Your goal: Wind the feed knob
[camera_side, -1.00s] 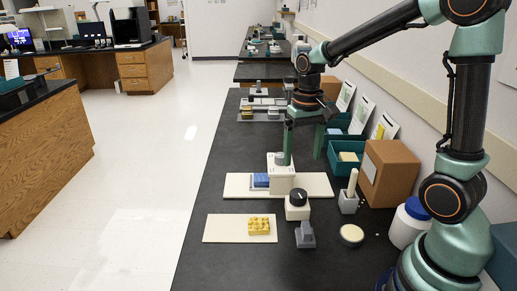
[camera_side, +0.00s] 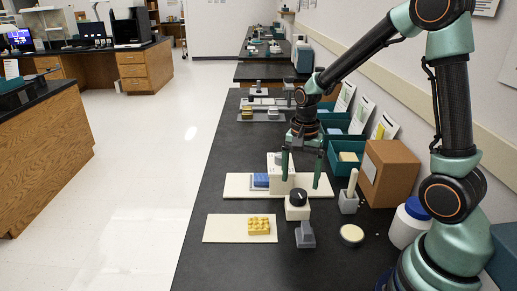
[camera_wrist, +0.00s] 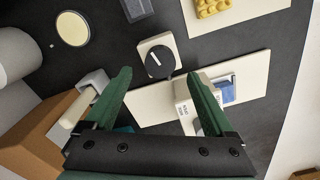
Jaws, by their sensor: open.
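The feed knob (camera_side: 298,198) is a black round dial with a white pointer line, on top of a small white block (camera_side: 297,213). In the wrist view the knob (camera_wrist: 160,61) lies just beyond the fingertips, about midway between them. My gripper (camera_side: 301,183) is open and empty, with its two green fingers pointing down, above and behind the knob in the side view. In the wrist view my gripper (camera_wrist: 160,74) has its fingers spread wider than the knob. Neither finger appears to touch it.
A cream base plate (camera_side: 235,188) carries a white upright housing (camera_side: 279,178) and a blue block (camera_side: 261,180) behind the knob. A cream board (camera_side: 225,228) with a yellow brick (camera_side: 259,225), a grey part (camera_side: 305,236), a round dish (camera_side: 352,234) and a grey holder (camera_side: 348,203) stand nearby.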

